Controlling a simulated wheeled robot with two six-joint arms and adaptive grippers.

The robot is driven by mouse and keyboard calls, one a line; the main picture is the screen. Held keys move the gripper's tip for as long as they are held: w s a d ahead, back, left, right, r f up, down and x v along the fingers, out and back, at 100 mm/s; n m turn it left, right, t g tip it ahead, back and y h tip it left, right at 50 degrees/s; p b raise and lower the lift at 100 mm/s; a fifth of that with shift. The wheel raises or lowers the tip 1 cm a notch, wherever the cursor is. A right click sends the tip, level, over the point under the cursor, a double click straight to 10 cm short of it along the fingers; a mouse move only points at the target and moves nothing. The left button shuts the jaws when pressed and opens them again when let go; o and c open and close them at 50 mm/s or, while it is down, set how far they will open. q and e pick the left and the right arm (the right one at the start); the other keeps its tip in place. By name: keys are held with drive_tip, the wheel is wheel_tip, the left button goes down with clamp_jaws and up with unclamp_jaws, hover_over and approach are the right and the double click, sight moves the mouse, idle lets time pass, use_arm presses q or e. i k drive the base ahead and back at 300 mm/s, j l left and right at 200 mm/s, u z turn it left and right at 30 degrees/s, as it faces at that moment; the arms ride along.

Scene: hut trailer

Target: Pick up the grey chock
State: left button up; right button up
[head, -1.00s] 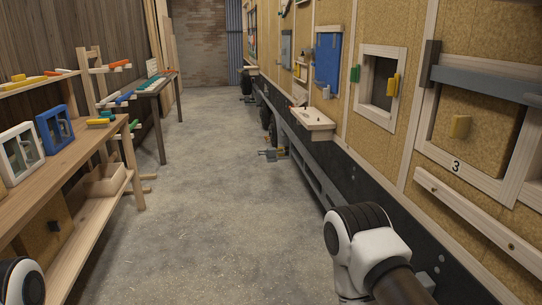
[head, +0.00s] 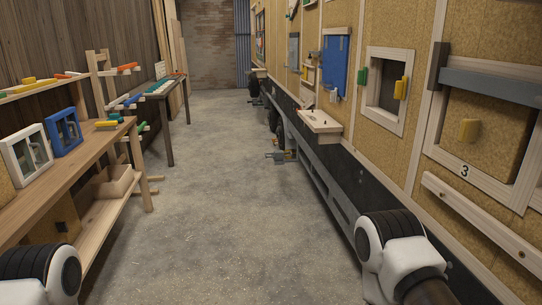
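I cannot pick out the grey chock for certain. Small grey and yellowish-brown items (head: 281,156) lie on the floor beside the trailer's wheels, in the middle distance; they are too small to tell apart. Neither gripper is in view. Only a white and black link of my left arm shows at the bottom left, and one of my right arm at the bottom right.
The concrete floor (head: 215,170) is a clear aisle. On the left stand a wooden bench (head: 85,165) with white and blue framed panels and a farther table (head: 165,92). The trailer wall lines the right, with a small wooden shelf (head: 320,122) jutting out.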

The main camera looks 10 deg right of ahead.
sight(279, 155)
drive_tip(key=i, duration=2)
drive_tip(key=i+z, duration=0.1)
drive_tip(key=i, duration=0.95)
drive_tip(key=i+j, duration=0.15)
drive_tip(key=i, duration=1.85)
drive_tip(key=i+j, duration=0.15)
drive_tip(key=i, duration=0.85)
drive_tip(key=i+j+z, duration=0.1)
drive_tip(key=i, duration=0.9)
